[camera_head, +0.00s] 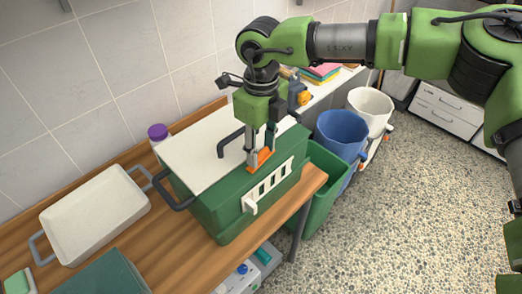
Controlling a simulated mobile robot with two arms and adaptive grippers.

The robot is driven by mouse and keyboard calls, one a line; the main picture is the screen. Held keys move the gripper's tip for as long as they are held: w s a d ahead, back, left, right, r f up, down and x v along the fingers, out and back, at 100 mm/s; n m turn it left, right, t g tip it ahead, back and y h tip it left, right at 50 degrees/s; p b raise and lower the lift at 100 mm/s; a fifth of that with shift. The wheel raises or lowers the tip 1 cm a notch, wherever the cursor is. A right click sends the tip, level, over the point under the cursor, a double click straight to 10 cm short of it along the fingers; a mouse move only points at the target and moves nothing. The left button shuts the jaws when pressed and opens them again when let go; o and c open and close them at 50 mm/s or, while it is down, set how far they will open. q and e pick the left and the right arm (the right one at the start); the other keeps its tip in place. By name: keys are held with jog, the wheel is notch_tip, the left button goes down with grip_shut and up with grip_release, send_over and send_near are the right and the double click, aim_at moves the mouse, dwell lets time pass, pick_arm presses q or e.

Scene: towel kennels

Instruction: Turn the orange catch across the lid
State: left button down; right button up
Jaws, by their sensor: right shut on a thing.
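The orange catch (261,158) sits at the front edge of the white lid (200,148) on a green box (213,206). My right gripper (259,155) comes down from above and is shut on the orange catch. Its fingers cover part of the catch, so I cannot tell its exact angle. The lid lies flat on the box and has a dark handle (229,141) standing up just left of the gripper. My left gripper is not in view.
The box stands on a wooden bench (176,262) against a tiled wall. A white tray (93,214) with handles lies to its left, and a purple-capped bottle (157,133) stands behind. A green bin (325,180), blue bucket (341,134) and white bucket (370,110) are at the right.

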aim_at(261, 152)
jog(key=n+b, duration=0.3)
jog(key=shift+f, duration=0.25)
jog(key=n+b, duration=0.3)
jog(key=n, duration=0.2)
jog(key=shift+r, duration=0.1)
jog(key=n+b, duration=0.2)
jog(key=n, duration=0.2)
jog(key=shift+r, duration=0.1)
jog(key=shift+n, duration=2.2)
jog(key=shift+b, duration=0.3)
jog(key=o, duration=1.1)
notch_tip(261, 152, up, 12)
jog(key=shift+r, duration=0.1)
